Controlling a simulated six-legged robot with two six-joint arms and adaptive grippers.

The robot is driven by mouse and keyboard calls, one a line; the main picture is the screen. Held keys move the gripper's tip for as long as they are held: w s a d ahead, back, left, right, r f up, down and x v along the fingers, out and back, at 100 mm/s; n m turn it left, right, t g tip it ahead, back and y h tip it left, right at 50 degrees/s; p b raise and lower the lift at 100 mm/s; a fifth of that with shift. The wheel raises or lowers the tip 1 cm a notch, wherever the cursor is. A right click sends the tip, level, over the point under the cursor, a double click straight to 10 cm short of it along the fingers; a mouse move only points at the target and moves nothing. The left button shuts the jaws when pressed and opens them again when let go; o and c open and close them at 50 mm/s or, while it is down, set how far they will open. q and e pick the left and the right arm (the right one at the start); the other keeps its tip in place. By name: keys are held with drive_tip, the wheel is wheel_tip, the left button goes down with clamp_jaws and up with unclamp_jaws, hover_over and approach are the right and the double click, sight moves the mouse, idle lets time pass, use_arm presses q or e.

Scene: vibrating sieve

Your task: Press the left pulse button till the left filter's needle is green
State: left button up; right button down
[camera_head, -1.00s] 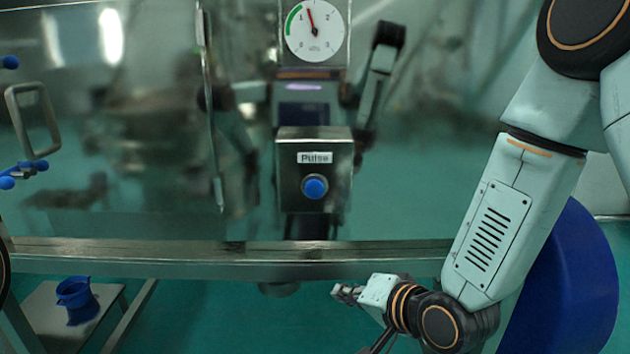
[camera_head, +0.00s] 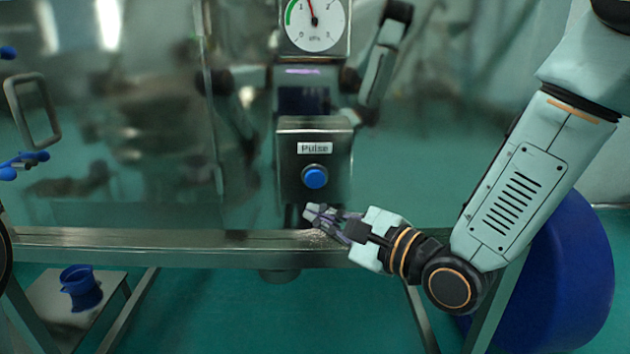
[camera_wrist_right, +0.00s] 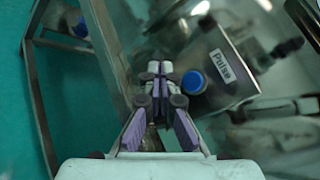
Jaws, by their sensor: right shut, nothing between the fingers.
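The blue pulse button (camera_head: 315,177) is on the front of a steel box (camera_head: 318,157) labelled "Pulse". The round gauge (camera_head: 313,20) above it has a red needle pointing up, slightly left, outside the green arc at the dial's left. My right gripper (camera_head: 312,212) is shut and empty, just below the box and apart from the button. In the right wrist view, the button (camera_wrist_right: 194,82) is just right of my right fingertips (camera_wrist_right: 154,68). My left gripper is not in view.
A steel rail (camera_head: 180,246) runs across below the box. A large blue drum (camera_head: 570,270) is behind my right arm. A reflective steel panel fills the background.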

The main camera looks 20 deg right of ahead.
sight(320, 188)
idle(0.3)
drive_tip(key=shift+w+d, duration=0.4)
drive_tip(key=shift+w, duration=1)
drive_tip(key=shift+w+d, duration=0.45)
drive_tip(key=shift+w, duration=1)
drive_tip(key=shift+w+d, duration=0.4)
drive_tip(key=shift+w, duration=1)
drive_tip(key=shift+w, duration=0.15)
drive_tip(key=shift+w, duration=0.15)
drive_tip(key=shift+w+d, duration=0.1)
drive_tip(key=shift+w, duration=0.05)
